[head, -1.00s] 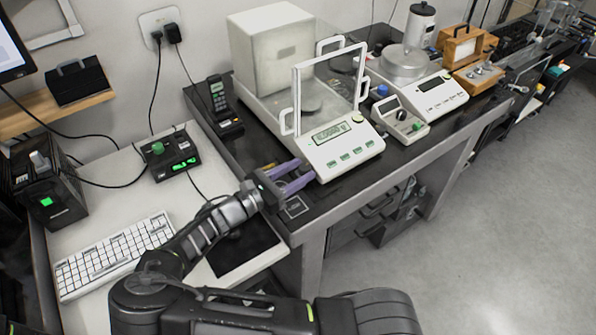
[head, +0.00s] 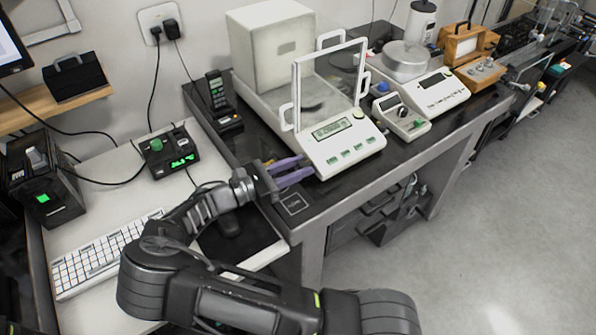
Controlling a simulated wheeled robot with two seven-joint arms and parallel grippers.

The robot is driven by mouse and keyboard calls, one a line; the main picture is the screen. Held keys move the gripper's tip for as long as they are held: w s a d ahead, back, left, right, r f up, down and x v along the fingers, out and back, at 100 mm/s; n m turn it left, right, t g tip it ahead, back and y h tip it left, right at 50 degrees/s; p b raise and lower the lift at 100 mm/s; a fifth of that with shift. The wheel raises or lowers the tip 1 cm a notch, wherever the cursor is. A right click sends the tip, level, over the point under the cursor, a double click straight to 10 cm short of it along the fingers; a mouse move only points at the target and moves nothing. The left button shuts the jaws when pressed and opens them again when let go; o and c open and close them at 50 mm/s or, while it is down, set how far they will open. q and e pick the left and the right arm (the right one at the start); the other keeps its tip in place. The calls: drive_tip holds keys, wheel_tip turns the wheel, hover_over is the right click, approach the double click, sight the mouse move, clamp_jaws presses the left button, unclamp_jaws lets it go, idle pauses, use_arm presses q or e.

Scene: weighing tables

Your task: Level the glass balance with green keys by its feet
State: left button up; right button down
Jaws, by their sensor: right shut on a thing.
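The glass balance with green keys (head: 338,150) stands on the dark table, with a lit display, a green key row and a white-framed glass draft shield. My right gripper (head: 306,170) reaches in from the lower left, with its purple fingers at the balance's front left corner, low by the table top. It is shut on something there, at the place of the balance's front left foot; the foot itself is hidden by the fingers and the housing. The balance's other feet and any level bubble are too small or hidden to make out. My left gripper is not in view.
A handset (head: 222,105) stands behind left. A square plate (head: 293,202) lies by the table's front left corner. A keyboard (head: 105,255) lies on the lower white desk.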

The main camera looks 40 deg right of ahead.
drive_tip(key=shift+w+f+m+g, duration=0.15)
drive_tip(key=shift+f+m+g, duration=0.2)
drive_tip(key=shift+g, duration=0.25)
drive_tip(key=shift+r+m+g+b, duration=0.25)
drive_tip(key=shift+r+g+b, duration=0.05)
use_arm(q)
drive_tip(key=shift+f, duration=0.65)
use_arm(e)
drive_tip(key=c, duration=1.1)
unclamp_jaws()
drive_tip(key=shift+o, duration=0.2)
drive_tip(key=b+v, duration=0.1)
drive_tip(key=v, duration=0.4)
drive_tip(key=shift+w+a, duration=0.1)
drive_tip(key=shift+a, duration=0.1)
drive_tip(key=shift+a+b, duration=0.45)
drive_tip(key=shift+a, duration=0.2)
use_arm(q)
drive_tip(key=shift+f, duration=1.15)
use_arm(e)
drive_tip(key=shift+w+a+r, duration=0.1)
drive_tip(key=shift+w+a, duration=0.15)
drive_tip(key=shift+a, duration=0.3)
